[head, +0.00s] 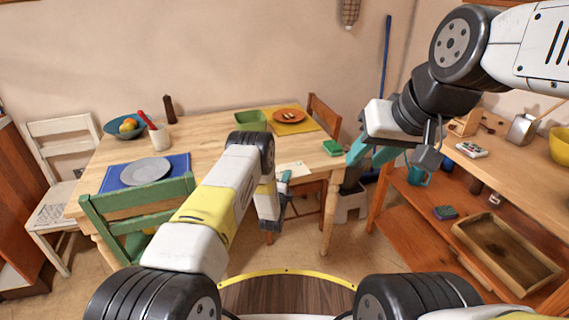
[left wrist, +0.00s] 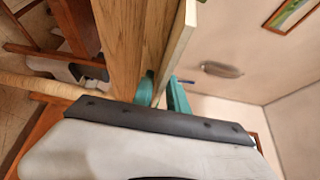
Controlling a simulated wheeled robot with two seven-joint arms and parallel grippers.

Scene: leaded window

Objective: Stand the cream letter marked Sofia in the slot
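A pale cream flat piece, likely the letter (head: 296,169), lies at the table's front right edge in the head view; no name is readable. My left gripper (head: 284,184) is at that edge beside it. In the left wrist view, my left gripper's teal fingers (left wrist: 162,93) are apart, on either side of a thin pale edge (left wrist: 178,50); I cannot tell surely whether this is the letter or the tabletop. My right gripper (head: 371,152) hangs open and empty right of the table. A small wooden holder (head: 464,124) stands on the right-hand counter; its slot is not clear.
A green chair (head: 138,205) stands in front. The right counter (head: 515,165) has a lower shelf with a wooden tray (head: 505,252).

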